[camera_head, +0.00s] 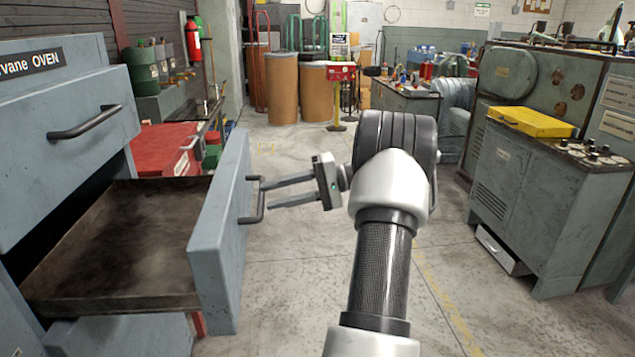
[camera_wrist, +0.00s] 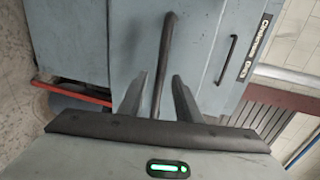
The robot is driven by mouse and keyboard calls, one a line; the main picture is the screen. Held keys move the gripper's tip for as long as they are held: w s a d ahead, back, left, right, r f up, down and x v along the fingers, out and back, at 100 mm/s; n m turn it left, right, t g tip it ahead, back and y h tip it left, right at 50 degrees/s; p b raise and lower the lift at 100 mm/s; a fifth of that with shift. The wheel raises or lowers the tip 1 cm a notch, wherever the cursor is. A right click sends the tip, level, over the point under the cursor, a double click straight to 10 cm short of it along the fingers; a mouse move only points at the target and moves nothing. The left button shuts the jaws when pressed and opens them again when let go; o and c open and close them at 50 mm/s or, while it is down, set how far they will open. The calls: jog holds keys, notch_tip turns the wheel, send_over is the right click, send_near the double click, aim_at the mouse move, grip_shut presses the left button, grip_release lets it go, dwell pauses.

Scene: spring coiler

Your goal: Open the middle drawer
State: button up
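The middle drawer (camera_head: 221,235) of the grey-blue oven cabinet stands pulled well out at the left of the head view, its dark tray inside empty. Its dark bar handle (camera_head: 257,203) is on the drawer front, facing my gripper. My gripper (camera_head: 265,192) is at the handle, its two fingers apart. In the wrist view the handle (camera_wrist: 166,50) runs between the two open fingers (camera_wrist: 159,84), with gaps on both sides. I cannot tell whether a finger touches it.
The upper drawer (camera_head: 70,120) with its own handle is closed above. A red cabinet (camera_head: 165,150) stands behind the open drawer. A grey machine (camera_head: 540,200) with a yellow box (camera_head: 531,122) stands at right. The concrete floor between is clear.

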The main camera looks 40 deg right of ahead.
jog(key=p+v, duration=0.2)
jog(key=v, duration=1.1)
jog(key=shift+d, duration=0.15)
jog(key=shift+s, duration=0.1)
